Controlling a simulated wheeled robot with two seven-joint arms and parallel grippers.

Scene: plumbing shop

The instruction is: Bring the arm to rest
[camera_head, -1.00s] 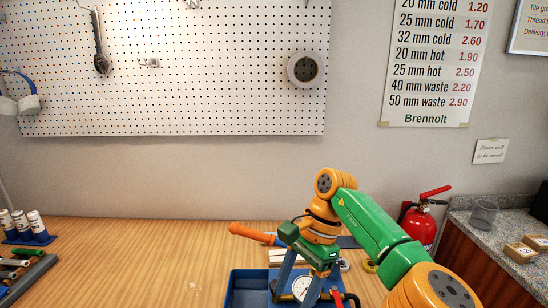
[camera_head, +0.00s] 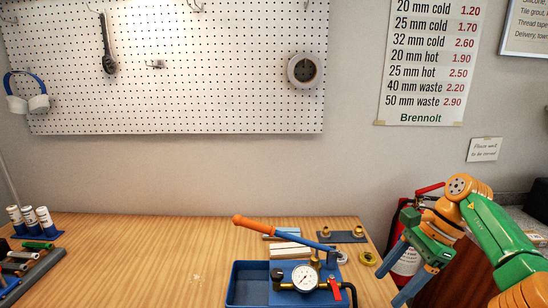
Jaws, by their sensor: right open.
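My right gripper (camera_head: 391,288), with its green body and blue-grey fingers, is at the right of the head view. It points down and left, past the right edge of the wooden workbench (camera_head: 190,260) and in front of the red fire extinguisher (camera_head: 406,262). Its fingers are apart with nothing held between them. My orange and green right arm reaches in from the right edge. My left gripper is not in view.
A blue test pump (camera_head: 248,284) with a white gauge (camera_head: 305,278) and an orange-handled lever (camera_head: 262,229) stands on the bench. Brass fittings (camera_head: 357,232) lie behind it. A stone-topped counter (camera_head: 525,222) is at the right. The middle-left bench is clear.

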